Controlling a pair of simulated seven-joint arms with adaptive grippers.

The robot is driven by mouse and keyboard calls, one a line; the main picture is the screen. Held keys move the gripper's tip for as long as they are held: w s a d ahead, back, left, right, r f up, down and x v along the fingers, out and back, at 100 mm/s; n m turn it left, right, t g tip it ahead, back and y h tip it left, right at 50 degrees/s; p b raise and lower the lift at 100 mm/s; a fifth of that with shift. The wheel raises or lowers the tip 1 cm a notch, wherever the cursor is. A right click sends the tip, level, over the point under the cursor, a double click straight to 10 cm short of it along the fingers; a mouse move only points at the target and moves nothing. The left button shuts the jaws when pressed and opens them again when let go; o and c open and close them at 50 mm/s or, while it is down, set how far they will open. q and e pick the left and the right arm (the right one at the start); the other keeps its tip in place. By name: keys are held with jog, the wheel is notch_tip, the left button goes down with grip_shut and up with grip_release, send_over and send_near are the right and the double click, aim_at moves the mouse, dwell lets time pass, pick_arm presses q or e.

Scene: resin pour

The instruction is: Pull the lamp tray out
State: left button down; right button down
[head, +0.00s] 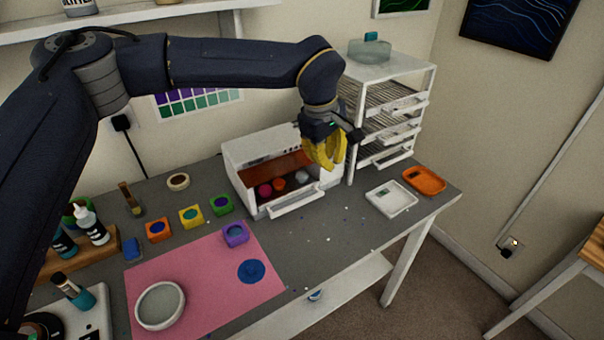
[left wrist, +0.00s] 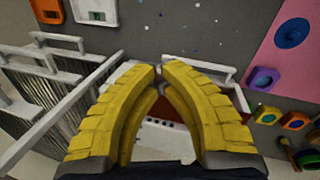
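The lamp is a white box (head: 262,150) with a red-lit opening at the back of the table. Its lamp tray (head: 297,202) shows as a white front lip at the bottom of the opening, with pink, orange and grey round pieces inside. My left gripper (head: 325,160) hangs above the lamp's right end, beside the rack, apart from the tray lip. In the left wrist view its yellow fingers (left wrist: 159,68) come together with almost no gap and nothing visible between them. They hide part of the lamp behind them. My right gripper is in neither view.
A white drawer rack (head: 395,105) stands close right of the lamp. A white tray (head: 391,198) and an orange tray (head: 424,181) lie at the right. A pink mat (head: 205,285) and small coloured moulds (head: 191,215) lie left. The grey tabletop before the lamp is mostly clear.

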aim_at(298, 193)
pick_arm(q)
jog(key=shift+w+a+f+m+t+y, duration=0.35)
jog(key=shift+w+a+f+y, duration=0.5)
jog(key=shift+f, duration=1.5)
jog(key=shift+w+a+f+m+t+y, duration=0.4)
jog(key=shift+w+a+f, duration=0.75)
jog(key=shift+f, duration=1.25)
jog(key=shift+w+a+f+m+t+y, duration=0.3)
jog(key=shift+w+a+f+y, duration=0.4)
jog(key=shift+a+f, duration=1.15)
jog(key=shift+d+f, duration=0.5)
jog(key=shift+d, duration=0.05)
jog(key=s+d, duration=0.2)
jog(key=s, duration=0.2)
jog(key=s+d, duration=0.2)
jog(key=s, duration=0.1)
jog(key=s+d, duration=0.2)
jog(key=s, duration=0.2)
jog(key=shift+s+d, duration=0.25)
jog(key=shift+s, duration=0.1)
